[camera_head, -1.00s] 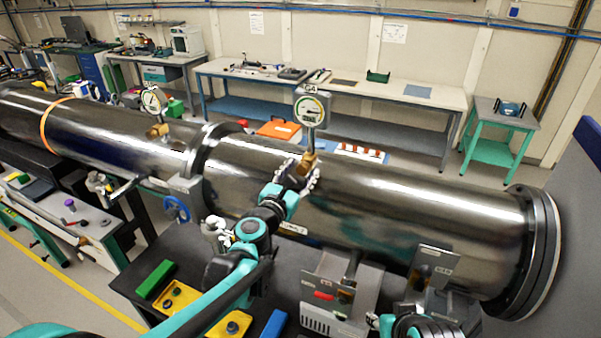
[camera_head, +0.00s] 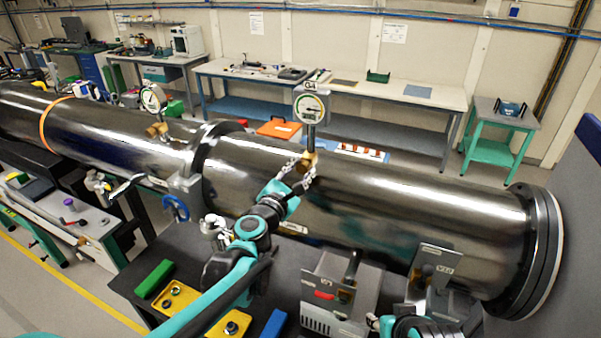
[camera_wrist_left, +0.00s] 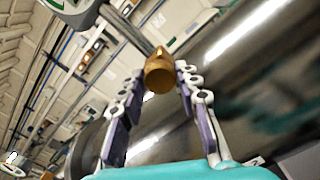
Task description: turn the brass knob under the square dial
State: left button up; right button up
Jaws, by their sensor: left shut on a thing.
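The dial labelled G4 (camera_head: 311,108), in a squarish light housing, stands on a post above the big steel pipe. Its housing is partly in the wrist view at top left (camera_wrist_left: 78,8). The brass knob (camera_head: 309,160) is at the foot of this post; it shows large in the wrist view (camera_wrist_left: 159,74). My left gripper (camera_head: 303,166) reaches up from the front and is shut on the brass knob, one finger on each side of it. Its fingers hide part of the knob in the head view. Part of my right arm shows at the bottom edge; its fingers are unclear.
A second dial (camera_head: 153,98) with its own brass fitting (camera_head: 158,130) stands farther left on the pipe (camera_head: 400,200). A blue handwheel (camera_head: 176,208) and a grey box with a red part (camera_head: 335,295) are in front of the pipe. Benches line the back wall.

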pick_arm(q)
jog(key=m, duration=0.4)
jog(key=shift+m+b, duration=0.3)
jog(key=shift+b, duration=0.1)
jog(key=m, duration=0.3)
jog(key=shift+f+m+b, duration=0.1)
jog(key=shift+m+b, duration=0.2)
jog(key=shift+m, duration=0.1)
jog(key=m, duration=0.4)
jog(key=shift+s+m+b, duration=0.1)
jog(key=shift+m+b, duration=0.3)
jog(key=shift+m, duration=1.3)
jog(key=shift+o, duration=0.2)
jog(key=o, duration=1.1)
